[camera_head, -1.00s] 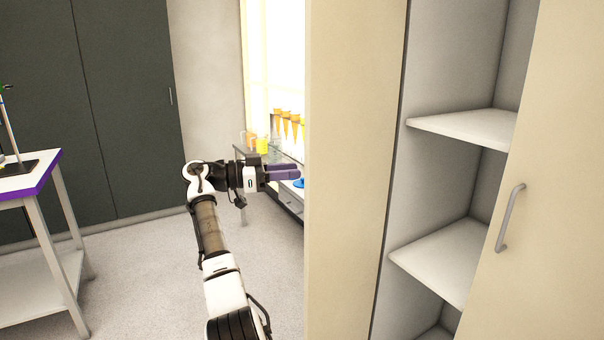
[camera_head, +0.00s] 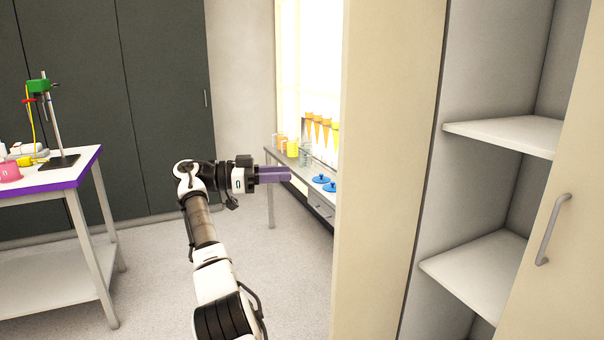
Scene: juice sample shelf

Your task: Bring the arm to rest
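My gripper (camera_head: 289,174) is at the end of my arm, which reaches forward from the bottom of the view with its end bent to the right. Its purple fingers point right, in front of the far bench in the picture. The fingers show side-on, so I cannot tell whether they are apart or together. I see no object held at their tips.
A tall beige cabinet (camera_head: 385,170) with open shelves (camera_head: 503,135) stands close on the right. A far bench (camera_head: 270,153) holds orange cones, cups and blue lids (camera_head: 321,179). A purple-edged table (camera_head: 45,190) with a clamp stand (camera_head: 47,115) is at left. The middle floor is clear.

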